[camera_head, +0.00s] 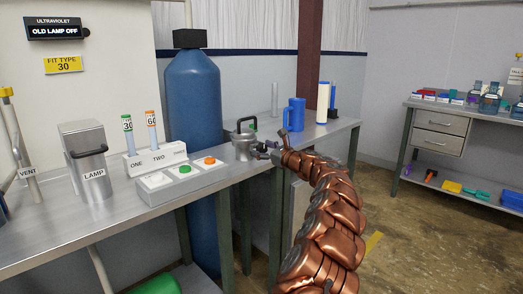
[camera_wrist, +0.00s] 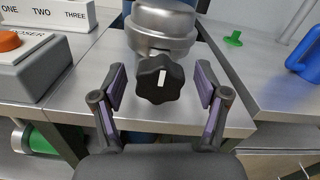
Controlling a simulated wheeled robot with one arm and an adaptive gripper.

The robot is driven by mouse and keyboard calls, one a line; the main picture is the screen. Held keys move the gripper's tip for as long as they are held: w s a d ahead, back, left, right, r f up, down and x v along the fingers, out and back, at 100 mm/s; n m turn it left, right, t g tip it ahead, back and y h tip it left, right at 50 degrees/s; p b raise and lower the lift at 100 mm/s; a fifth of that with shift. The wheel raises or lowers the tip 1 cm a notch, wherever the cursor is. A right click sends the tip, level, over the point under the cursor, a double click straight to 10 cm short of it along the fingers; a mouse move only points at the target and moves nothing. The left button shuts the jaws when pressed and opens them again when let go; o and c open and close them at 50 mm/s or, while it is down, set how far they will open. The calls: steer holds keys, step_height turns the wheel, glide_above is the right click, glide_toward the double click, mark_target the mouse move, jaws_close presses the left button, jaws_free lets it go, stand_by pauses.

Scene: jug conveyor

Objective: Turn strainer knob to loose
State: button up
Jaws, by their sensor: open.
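The strainer (camera_wrist: 163,25) is a rounded metal housing in the wrist view, on the metal bench. Its black lobed knob (camera_wrist: 161,79) faces me, with a white mark pointing nearly straight up. My gripper (camera_wrist: 160,88) is open, with one purple-padded finger on each side of the knob and a gap on both sides. I cannot tell whether the fingertips reach fully around it. In the head view the strainer (camera_head: 243,142) stands near the bench's front edge, and my gripper (camera_head: 270,153) is right beside it; the knob is hard to make out there.
Left of the strainer is a grey button box (camera_head: 182,181) with green and orange buttons. Behind it stands a white ONE-TWO-THREE rack (camera_head: 156,160). A blue jug (camera_head: 294,114) is to the right. A green piece (camera_wrist: 233,39) lies on the bench. The bench right of the knob is mostly clear.

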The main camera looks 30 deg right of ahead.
steer(key=shift+w+a, duration=0.1)
steer(key=shift+w, duration=0.15)
steer(key=c, duration=1.2)
